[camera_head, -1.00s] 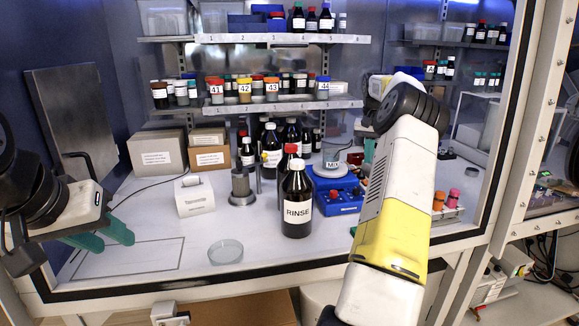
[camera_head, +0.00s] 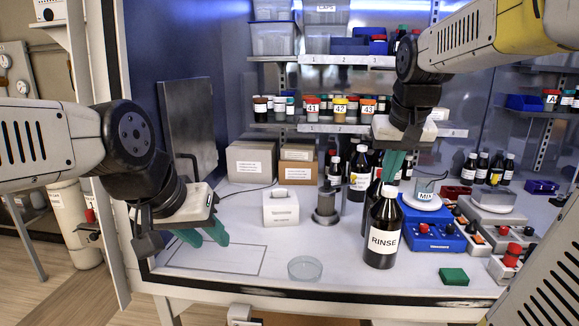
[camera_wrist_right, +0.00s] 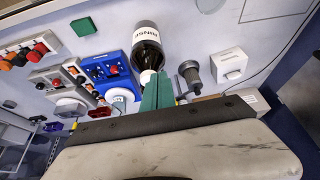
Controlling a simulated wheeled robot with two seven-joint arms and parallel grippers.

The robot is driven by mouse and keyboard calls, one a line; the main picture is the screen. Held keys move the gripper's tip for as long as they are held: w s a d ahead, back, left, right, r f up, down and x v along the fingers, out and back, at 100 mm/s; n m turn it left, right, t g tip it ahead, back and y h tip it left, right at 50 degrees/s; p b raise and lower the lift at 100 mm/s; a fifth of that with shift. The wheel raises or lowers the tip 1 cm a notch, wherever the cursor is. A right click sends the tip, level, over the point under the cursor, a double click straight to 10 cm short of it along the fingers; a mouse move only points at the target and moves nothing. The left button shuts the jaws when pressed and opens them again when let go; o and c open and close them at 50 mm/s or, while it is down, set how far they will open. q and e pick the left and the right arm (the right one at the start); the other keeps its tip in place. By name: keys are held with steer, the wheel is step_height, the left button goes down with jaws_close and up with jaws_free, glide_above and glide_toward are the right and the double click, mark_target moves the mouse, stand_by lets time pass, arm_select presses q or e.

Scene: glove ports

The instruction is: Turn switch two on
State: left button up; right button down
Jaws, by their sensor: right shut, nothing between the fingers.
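I cannot make out a label marking switch two. A blue unit with red and dark knobs (camera_head: 432,232) stands right of the RINSE bottle (camera_head: 384,232). Grey boxes with red and dark knobs or switches, one (camera_head: 471,236) beside it and one (camera_head: 504,268) nearer the front right, stand further right. They also show in the right wrist view, the blue unit (camera_wrist_right: 104,70) and a grey box (camera_wrist_right: 25,54). My right gripper (camera_head: 394,165) is shut and empty, green fingers pointing down above and behind the bottle. My left gripper (camera_head: 204,238) is open and empty above the outlined rectangle at front left.
The tall RINSE bottle stands close to the right gripper. A glass dish (camera_head: 305,268), a green block (camera_head: 453,276) and a white box (camera_head: 281,208) stand on the worktop. Shelves (camera_head: 330,129) with bottles are behind.

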steer(key=s+a+f+y, duration=0.1)
steer(key=s+a+f, duration=0.2)
steer(key=s, duration=0.4)
steer(key=s+a+f+n+t+y, duration=0.1)
steer(key=s+a+f, duration=0.2)
steer(key=s, duration=0.4)
steer(key=shift+s+a+f, duration=0.15)
steer(key=shift+a+f, duration=0.05)
steer(key=shift+a, duration=0.35)
steer(key=w+d+r+g+h, duration=0.1)
steer(key=w+d+r, duration=0.2)
steer(key=w+d, duration=0.65)
steer(key=w+d+r+h, duration=0.1)
steer(key=w+d+r, duration=0.2)
steer(key=w+d, duration=0.65)
steer(key=w+d+f, duration=0.2)
steer(key=w+d, duration=0.1)
steer(key=d, duration=0.4)
steer(key=w+d+f+m, duration=0.1)
steer(key=w+d+f, duration=0.1)
steer(key=d, duration=0.5)
steer(key=w+d+f+g, duration=0.1)
steer(key=w+d+f, duration=0.2)
steer(key=d, duration=0.4)
steer(key=shift+w+d, duration=0.35)
steer(key=shift+w, duration=0.4)
